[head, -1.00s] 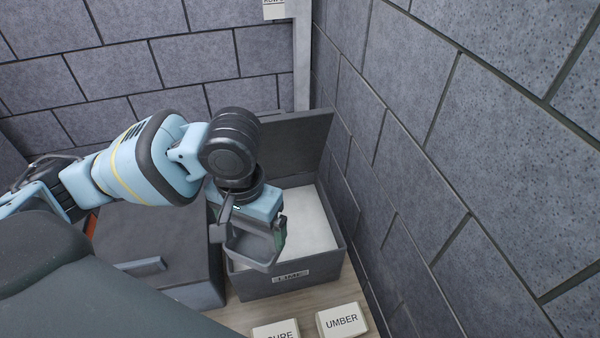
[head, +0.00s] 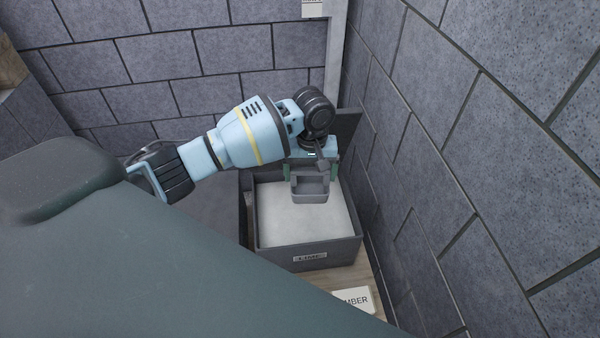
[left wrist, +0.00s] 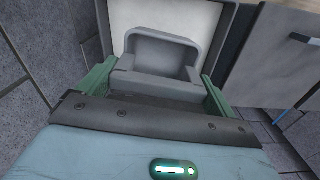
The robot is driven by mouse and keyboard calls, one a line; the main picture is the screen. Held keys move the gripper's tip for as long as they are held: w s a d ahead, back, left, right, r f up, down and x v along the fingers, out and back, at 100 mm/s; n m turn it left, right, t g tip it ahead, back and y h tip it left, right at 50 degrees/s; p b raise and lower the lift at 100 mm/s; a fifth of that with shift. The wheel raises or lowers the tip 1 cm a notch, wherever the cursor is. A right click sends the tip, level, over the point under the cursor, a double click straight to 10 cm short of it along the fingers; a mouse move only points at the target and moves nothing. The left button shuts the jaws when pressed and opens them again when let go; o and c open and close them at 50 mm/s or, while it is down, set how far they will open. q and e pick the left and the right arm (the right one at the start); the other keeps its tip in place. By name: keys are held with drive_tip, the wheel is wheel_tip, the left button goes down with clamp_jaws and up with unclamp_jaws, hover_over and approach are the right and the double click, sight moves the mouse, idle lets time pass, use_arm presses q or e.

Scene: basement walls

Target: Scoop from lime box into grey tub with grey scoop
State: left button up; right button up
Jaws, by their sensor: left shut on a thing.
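The lime box (head: 355,249) is a dark grey open box with a "LIME" label, full of white powder (head: 290,218). Its lid (head: 348,128) is raised at the back. My left gripper (head: 311,172) is shut on the grey scoop (head: 310,190) and holds it over the far part of the box. In the left wrist view the scoop (left wrist: 165,52) sits between the green fingers, with the white powder beyond it. The scoop looks empty, though its inside is only partly visible. I do not see the grey tub, and my right gripper is not in view.
A closed dark box (head: 205,200) stands left of the lime box, partly behind my body. A block wall (head: 450,160) rises close on the right. A pale sign reading "MBER" (head: 353,299) is in front.

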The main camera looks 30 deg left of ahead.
sight(305, 187)
use_arm(q)
drive_tip(key=shift+w+a+f+n+p, duration=0.3)
drive_tip(key=shift+a+f+n, duration=0.1)
drive_tip(key=shift+f, duration=0.1)
drive_tip(key=shift+w+a+f+n+p, duration=0.3)
drive_tip(key=shift+a+f, duration=0.1)
drive_tip(key=shift+f, duration=0.1)
drive_tip(key=shift+a+f, duration=0.2)
drive_tip(key=shift+f, duration=0.15)
drive_tip(key=shift+s+f+b, duration=0.1)
drive_tip(key=shift+f+b, duration=1.15)
drive_tip(key=shift+f, duration=1.35)
wheel_tip(305, 187, down, 3)
drive_tip(key=shift+f+b, duration=0.1)
drive_tip(key=shift+b, duration=0.9)
drive_tip(key=shift+f, duration=0.4)
wheel_tip(305, 187, down, 7)
drive_tip(key=b, duration=0.2)
drive_tip(key=shift+r, duration=0.2)
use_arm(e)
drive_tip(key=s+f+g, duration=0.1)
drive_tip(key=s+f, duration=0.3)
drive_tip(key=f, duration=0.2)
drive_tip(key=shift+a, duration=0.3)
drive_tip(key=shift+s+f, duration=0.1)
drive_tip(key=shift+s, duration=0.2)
